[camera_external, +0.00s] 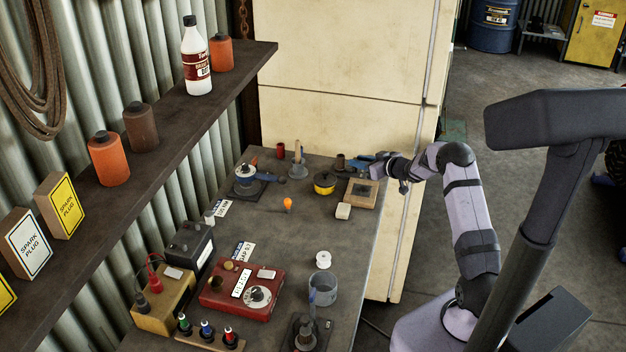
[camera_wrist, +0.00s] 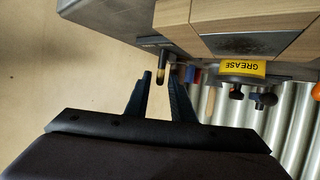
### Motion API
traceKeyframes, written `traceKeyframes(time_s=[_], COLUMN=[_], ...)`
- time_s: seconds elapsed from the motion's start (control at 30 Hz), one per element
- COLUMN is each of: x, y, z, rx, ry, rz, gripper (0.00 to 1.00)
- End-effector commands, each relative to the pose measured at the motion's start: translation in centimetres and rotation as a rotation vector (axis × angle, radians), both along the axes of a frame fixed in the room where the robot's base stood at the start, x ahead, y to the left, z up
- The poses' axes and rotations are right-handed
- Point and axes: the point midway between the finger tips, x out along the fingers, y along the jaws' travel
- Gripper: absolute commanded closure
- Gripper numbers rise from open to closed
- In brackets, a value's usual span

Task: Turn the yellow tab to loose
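No tab is clearly readable as the yellow one. In the wrist view, a small dark peg with a yellowish end (camera_wrist: 161,78) shows between my fingertips or just beyond them; I cannot tell whether they touch it. My gripper (camera_external: 369,165) is over the back right of the bench, above the far edge of a wooden block (camera_external: 351,196) with a dark plate. In the wrist view my gripper (camera_wrist: 160,75) has its two blue fingers apart. The block (camera_wrist: 172,13) is upside down at the top there. A yellow tin (camera_external: 324,181) stands left of the block; its label reads GREASE (camera_wrist: 243,67).
A cream fridge (camera_external: 340,55) stands close behind. The middle of the bench is fairly clear.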

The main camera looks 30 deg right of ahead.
Motion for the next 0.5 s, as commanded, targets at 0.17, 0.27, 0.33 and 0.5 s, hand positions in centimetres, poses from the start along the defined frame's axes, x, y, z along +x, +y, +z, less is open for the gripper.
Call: traceKeyframes(time_s=[0.17,0.27,0.33,0.5], x=[-0.01,-0.02,-0.02,-0.03], y=[0.00,0.00,-0.02,-0.18], z=[0.02,0.04,0.08,0.31], rx=[0.000,-0.001,0.000,0.000], ry=[0.000,0.000,0.000,0.001], rz=[0.000,0.001,0.005,0.035], gripper=[1.00,1.00,1.00,1.00])
